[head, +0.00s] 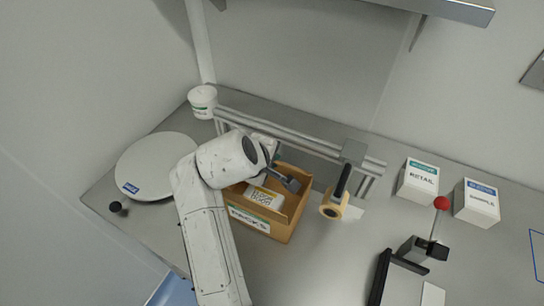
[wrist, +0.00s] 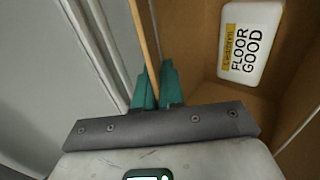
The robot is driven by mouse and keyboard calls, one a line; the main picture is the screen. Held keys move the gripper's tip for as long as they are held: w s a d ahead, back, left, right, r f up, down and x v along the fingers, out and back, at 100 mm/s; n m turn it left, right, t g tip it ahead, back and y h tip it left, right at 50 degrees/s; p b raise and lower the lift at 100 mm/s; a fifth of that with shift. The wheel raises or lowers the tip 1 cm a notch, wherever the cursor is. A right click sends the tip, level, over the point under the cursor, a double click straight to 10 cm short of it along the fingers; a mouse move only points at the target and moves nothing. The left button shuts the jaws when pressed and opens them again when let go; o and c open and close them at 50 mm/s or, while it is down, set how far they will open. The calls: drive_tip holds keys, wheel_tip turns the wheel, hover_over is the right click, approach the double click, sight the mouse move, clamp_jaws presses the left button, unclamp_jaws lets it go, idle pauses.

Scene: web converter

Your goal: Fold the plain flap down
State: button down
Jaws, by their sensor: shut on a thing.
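An open brown cardboard carton (head: 283,226) with a white and green label reading "PACKS" stands on the bench. A white pack (head: 263,197) with a yellow patch lies inside; the wrist view shows it marked "FLOOR GOOD" (wrist: 250,42). My gripper (head: 294,184) is over the carton's far side. In the wrist view its teal fingers (wrist: 158,88) are shut on a thin, upright brown cardboard edge (wrist: 143,40), with the carton's inside to the right. I cannot tell whether this edge is the plain flap or the wall. My arm hides part of the carton.
Metal rails (head: 300,143) run behind the carton. A tape-like roller with a black handle (head: 333,207) is right of it. Two white boxes (head: 418,182) (head: 477,203) and a red-knobbed lever (head: 441,203) stand further right. A round white plate (head: 150,168) is left.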

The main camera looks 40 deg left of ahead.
drive_tip(key=shift+s+d+f+t+y+b, duration=0.1)
drive_tip(key=shift+s+f+t+y+b, duration=0.2)
drive_tip(key=shift+t+b, duration=0.6)
drive_tip(key=c, duration=1.3)
unclamp_jaws()
drive_tip(key=shift+r, duration=0.1)
